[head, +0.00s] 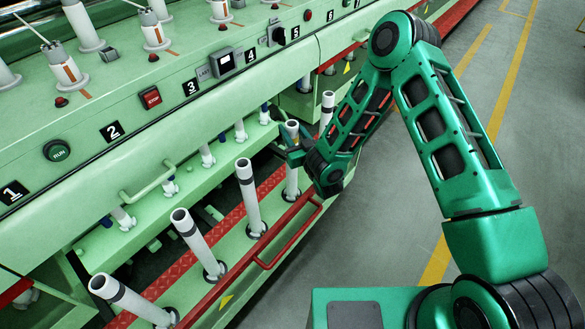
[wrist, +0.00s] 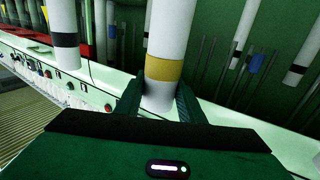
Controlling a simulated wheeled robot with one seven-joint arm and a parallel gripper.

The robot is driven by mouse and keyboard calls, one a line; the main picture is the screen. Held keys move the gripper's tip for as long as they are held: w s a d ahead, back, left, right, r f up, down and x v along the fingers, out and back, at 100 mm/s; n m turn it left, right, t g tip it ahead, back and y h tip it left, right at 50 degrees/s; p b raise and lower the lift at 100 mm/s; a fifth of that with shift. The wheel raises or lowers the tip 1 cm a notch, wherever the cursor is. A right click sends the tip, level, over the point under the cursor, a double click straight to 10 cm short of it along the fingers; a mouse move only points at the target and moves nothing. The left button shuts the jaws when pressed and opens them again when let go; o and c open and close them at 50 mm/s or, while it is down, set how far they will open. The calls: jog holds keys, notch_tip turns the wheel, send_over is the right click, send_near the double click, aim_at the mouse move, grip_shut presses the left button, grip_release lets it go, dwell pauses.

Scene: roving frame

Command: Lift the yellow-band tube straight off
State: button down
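The yellow-band tube (wrist: 167,40) is white, with a yellow band near the end closest to the wrist camera. In the wrist view my gripper (wrist: 160,98) has one finger on each side of that end, very close to it. Whether both fingers press on the tube I cannot tell. In the head view my gripper (head: 292,153) is at the upper part of a white tube (head: 292,182) in the front row, which stands upright on its spindle.
Other white tubes with dark bands (head: 249,200) stand in the same row, on both sides. A red rail (head: 275,245) runs in front of them. The green machine panel (head: 150,125) with buttons rises behind. The grey floor (head: 370,220) at the right is clear.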

jog(key=shift+r, duration=0.1)
notch_tip(320, 180, up, 27)
dwell(3.1)
